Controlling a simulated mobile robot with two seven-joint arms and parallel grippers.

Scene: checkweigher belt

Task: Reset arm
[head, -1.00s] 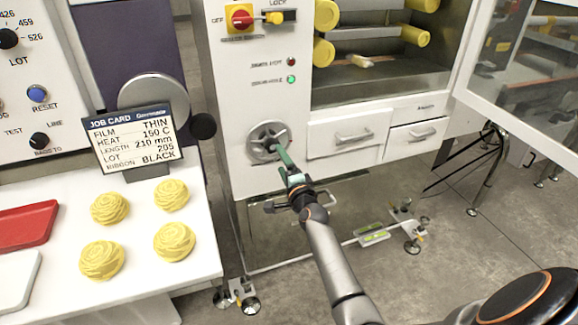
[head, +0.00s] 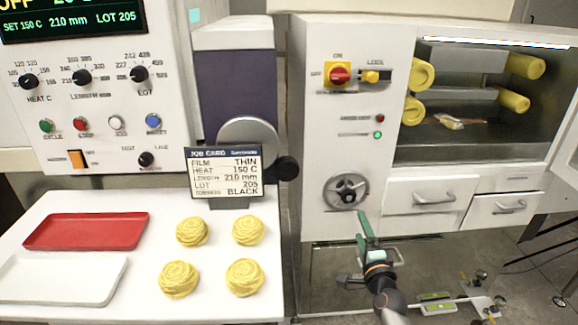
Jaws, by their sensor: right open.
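My right gripper (head: 364,228), with green finger parts, comes up from the bottom of the head view. It is open and looks empty. Its tips are just below and right of the grey handwheel (head: 346,191) on the white cabinet; they appear apart from it. My left gripper is not in view.
The cabinet (head: 318,140) has two drawers (head: 420,203) and an open lit chamber with yellow rollers (head: 417,75).

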